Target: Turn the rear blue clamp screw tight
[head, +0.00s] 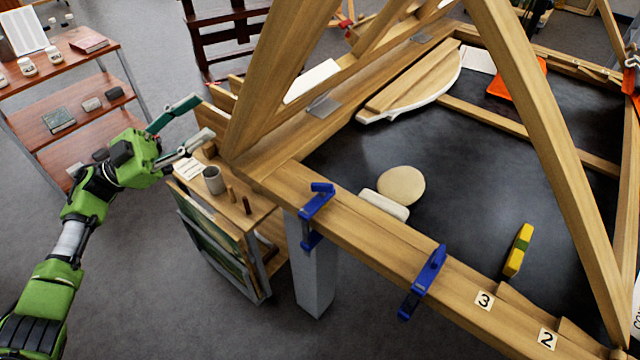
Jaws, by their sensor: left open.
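Two blue clamps grip the near wooden beam (378,245) of a large timber frame. The farther blue clamp (317,212) sits near the beam's left end, above a grey post. The nearer blue clamp (424,282) sits further right along the same beam. Both hang over the beam's near side, and how tight their screws are cannot be told. My left gripper (204,116) is open and empty, left of the frame's corner, above a small wooden cart and well apart from both clamps. My right gripper is not in view.
The small cart (236,212) holds a grey cup (213,180), a paper and small wooden pegs. Slanted timbers (530,140) rise over the frame. A yellow tool (519,250) and a round pale disc (401,185) lie inside. Shelves (75,95) stand at left; floor between is clear.

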